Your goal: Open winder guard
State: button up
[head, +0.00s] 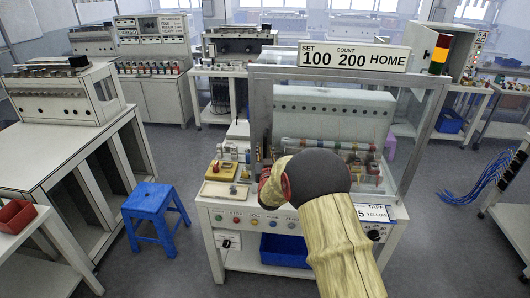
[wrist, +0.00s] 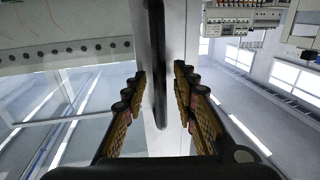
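The winder guard (head: 428,130) is a clear panel in a grey metal frame, standing upright around the winding machine under the "SET 100 COUNT 200 HOME" sign (head: 354,57). In the head view my arm covers the guard's lower middle and most of my gripper. In the wrist view my gripper (wrist: 160,76) is open. A dark upright bar (wrist: 156,40), which looks like a handle, runs between its two fingers, with small gaps on both sides. A pale post (wrist: 179,30) stands behind the bar.
The machine's front panel has a row of coloured buttons (head: 264,223). A blue stool (head: 151,203) stands on the floor to the left, and blue cables (head: 480,185) hang at the right.

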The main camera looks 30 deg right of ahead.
jog(key=shift+w+d, duration=0.1)
jog(key=shift+w, duration=0.05)
jog(key=shift+c, duration=0.8)
grip_shut()
